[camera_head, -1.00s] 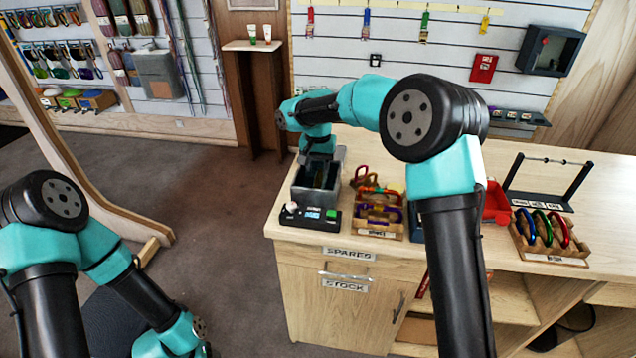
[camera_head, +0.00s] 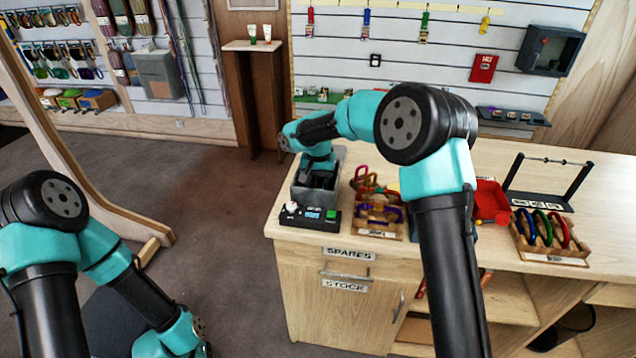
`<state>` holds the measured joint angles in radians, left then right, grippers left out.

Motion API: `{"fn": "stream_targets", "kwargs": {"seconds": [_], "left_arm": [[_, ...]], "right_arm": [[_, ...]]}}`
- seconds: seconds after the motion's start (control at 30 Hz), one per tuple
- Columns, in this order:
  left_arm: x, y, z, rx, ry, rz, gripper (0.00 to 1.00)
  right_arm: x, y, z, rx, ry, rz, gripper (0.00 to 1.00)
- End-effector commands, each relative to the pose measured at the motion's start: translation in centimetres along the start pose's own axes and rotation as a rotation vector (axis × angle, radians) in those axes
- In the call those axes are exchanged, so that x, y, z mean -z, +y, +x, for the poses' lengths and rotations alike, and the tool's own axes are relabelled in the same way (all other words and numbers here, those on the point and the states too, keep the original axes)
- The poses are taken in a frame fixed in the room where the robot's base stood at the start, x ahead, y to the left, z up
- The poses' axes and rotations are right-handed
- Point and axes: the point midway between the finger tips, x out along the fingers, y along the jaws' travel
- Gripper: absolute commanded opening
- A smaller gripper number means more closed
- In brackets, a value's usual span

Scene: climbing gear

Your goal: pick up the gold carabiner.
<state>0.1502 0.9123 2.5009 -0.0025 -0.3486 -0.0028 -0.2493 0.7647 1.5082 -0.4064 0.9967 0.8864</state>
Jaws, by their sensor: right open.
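I cannot clearly pick out a gold carabiner. A grey open-topped bin (camera_head: 314,198) stands to the left of the rack. My right gripper (camera_head: 317,180) points down at the mouth of the bin, its dark fingers open. The gripper and the bin's walls hide what lies inside. My left arm hangs at the lower left, and its gripper is not visible.
A black box with a display (camera_head: 310,216) sits in front of the bin. A red tray (camera_head: 490,201), a rack of coloured carabiners (camera_head: 551,254) and a black bar stand (camera_head: 541,203) stand to the right. My right forearm covers part of the counter.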

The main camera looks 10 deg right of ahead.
Motion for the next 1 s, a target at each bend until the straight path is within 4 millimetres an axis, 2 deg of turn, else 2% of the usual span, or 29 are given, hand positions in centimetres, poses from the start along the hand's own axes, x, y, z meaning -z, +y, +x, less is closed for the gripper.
{"fn": "stream_targets", "kwargs": {"seconds": [0.4,0.83,1.0], "left_arm": [[0.0,0.0,0.0,0.0,0.0,0.0,0.55],[0.0,0.0,0.0,0.0,0.0,0.0,0.55],[0.0,0.0,0.0,0.0,0.0,0.0,0.55]], "right_arm": [[-0.02,-0.02,-0.02,0.0,0.0,0.0,0.42],[-0.02,-0.02,-0.03,0.0,-0.001,0.0,0.0],[-0.02,-0.02,-0.03,0.0,-0.001,-0.001,0.0]]}}
